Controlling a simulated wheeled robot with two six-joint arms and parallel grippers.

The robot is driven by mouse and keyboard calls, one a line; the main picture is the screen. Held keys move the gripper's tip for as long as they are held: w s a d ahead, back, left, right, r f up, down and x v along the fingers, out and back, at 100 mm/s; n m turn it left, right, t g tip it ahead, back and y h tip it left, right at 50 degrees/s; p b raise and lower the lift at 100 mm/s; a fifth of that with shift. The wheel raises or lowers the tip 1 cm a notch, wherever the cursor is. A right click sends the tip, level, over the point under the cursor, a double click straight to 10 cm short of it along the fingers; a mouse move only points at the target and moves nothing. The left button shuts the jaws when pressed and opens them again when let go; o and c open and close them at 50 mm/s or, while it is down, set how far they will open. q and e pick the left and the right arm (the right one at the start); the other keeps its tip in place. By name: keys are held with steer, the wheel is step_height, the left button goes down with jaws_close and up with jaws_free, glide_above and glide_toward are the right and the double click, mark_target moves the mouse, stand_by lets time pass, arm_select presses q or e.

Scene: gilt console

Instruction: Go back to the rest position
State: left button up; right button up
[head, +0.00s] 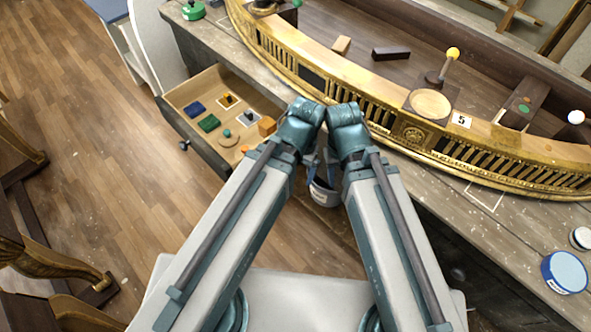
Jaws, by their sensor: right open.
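My two arms come in from the bottom and meet near the middle of the head view, with their wrist joints side by side. My right gripper (322,184) shows in part below the wrists, between the two arms. It is open, and I see nothing held in it. My left gripper is hidden behind the arm links. Both arms are folded in front of the gilt console (440,205).
The curved gilt rail (345,92) crosses the console top. A blue round tin (565,272) stands at right.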

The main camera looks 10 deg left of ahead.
steer(key=shift+r, duration=0.1)
step_height(320, 180, up, 3)
steer(key=p, duration=0.3)
steer(key=shift+r+p, duration=0.2)
steer(key=shift+p, duration=0.1)
stand_by(1.0)
